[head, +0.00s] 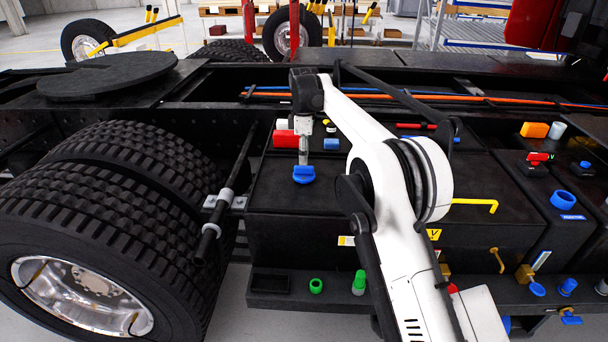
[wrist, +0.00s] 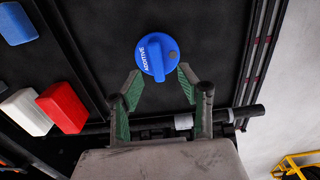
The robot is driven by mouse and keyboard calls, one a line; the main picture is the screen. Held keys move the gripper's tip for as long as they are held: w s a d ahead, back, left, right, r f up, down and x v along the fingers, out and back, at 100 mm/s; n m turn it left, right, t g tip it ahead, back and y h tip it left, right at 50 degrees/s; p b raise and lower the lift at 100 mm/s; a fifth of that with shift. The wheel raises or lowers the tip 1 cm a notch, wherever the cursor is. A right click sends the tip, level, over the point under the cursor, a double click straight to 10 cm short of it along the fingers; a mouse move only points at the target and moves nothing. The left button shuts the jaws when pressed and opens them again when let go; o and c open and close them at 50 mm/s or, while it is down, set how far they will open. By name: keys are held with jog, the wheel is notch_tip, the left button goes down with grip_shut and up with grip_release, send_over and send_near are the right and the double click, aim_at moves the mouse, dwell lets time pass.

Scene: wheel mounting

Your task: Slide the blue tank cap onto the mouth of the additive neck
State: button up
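The blue tank cap (head: 303,175), round with a raised grip ridge, is at the top of the black box left of my arm. In the wrist view the cap (wrist: 152,50) shows the word "ADDITIVE". My gripper (head: 303,160) points down just above it. In the wrist view my gripper (wrist: 161,77) has its two green-padded fingers spread apart, with the cap just beyond the tips; neither finger visibly touches it. A blue ring-shaped neck (head: 563,200) with a blue label below stands on the far-right black box; it appears to be the additive neck.
Red (head: 285,139), white and blue blocks lie behind the cap. Large tyres (head: 100,230) stand at the left. A yellow bent handle (head: 480,203) and an orange block (head: 534,130) are right of my arm. Green fittings (head: 316,286) sit on the lower ledge.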

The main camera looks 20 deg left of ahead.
aim_at(304, 167)
jog(key=shift+w+f+p, duration=0.2)
jog(key=shift+f+p, duration=0.45)
jog(key=shift+f, duration=2.15)
jog(key=shift+c, duration=0.5)
grip_shut()
